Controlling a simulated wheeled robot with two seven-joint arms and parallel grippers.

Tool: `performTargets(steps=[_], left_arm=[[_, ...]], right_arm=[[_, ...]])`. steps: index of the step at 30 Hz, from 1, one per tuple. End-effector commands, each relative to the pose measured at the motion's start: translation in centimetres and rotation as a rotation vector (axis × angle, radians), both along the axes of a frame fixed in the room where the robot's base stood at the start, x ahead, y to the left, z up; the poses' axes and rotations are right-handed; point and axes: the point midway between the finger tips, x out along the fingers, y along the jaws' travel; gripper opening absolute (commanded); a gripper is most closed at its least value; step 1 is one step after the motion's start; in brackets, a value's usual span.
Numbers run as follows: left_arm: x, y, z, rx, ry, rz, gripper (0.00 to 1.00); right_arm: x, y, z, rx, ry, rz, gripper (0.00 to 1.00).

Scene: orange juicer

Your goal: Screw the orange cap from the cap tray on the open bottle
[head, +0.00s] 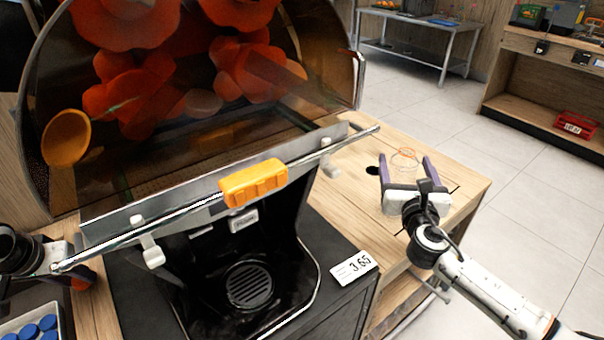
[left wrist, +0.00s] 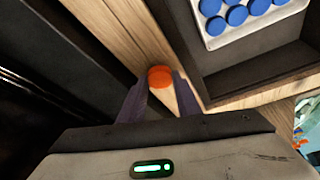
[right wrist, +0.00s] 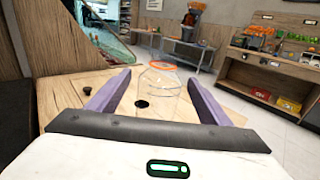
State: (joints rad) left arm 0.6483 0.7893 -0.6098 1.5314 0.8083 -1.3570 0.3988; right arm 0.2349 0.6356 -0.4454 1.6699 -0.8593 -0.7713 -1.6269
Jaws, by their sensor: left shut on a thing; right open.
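My left gripper (left wrist: 159,84) is shut on an orange cap (left wrist: 161,75) in the left wrist view. In the head view the left gripper shows only partly at the left edge, behind the juicer's handle bar. A clear bottle (right wrist: 158,88) with an orange ring at its mouth stands on the wooden counter. My right gripper (head: 407,164) is open, with its purple fingers on either side of the bottle; I cannot tell whether they touch it. The cap tray (left wrist: 258,37) is white and holds several blue caps; its corner also shows in the head view (head: 5,328).
The large juicer with a dark clear cover and a yellow handle grip (head: 254,184) stands between my arms. A price card (head: 354,267) sits in front of it. The counter (head: 345,185) has a dark hole beside the bottle. Shelves and a table stand far back.

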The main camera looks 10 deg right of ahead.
Motion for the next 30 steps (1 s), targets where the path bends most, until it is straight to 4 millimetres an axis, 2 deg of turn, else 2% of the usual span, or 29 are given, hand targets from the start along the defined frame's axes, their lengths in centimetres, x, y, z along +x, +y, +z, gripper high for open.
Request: performTargets(steps=[4, 13, 25, 26, 30], left_arm=[[0.0, 0.0, -0.2, 0.0, 0.0, 0.0, 0.1], [0.0, 0.0, -0.9, 0.0, 0.0, 0.0, 0.1], [0.0, 0.0, -0.9, 0.0, 0.0, 0.0, 0.1], [0.0, 0.0, -0.9, 0.0, 0.0, 0.0, 0.1], [0.0, 0.0, -0.9, 0.0, 0.0, 0.0, 0.1]], right_arm=[[0.7, -0.3, -0.2, 0.0, -0.001, -0.002, 0.73], [4.5, -1.7, -0.6, 0.0, -0.001, -0.001, 0.73], [4.8, -1.8, -0.6, 0.0, 0.0, 0.0, 0.73], [4.8, -1.8, -0.6, 0.0, 0.0, 0.0, 0.69], [4.8, -1.8, -0.6, 0.0, 0.0, 0.0, 0.46]])
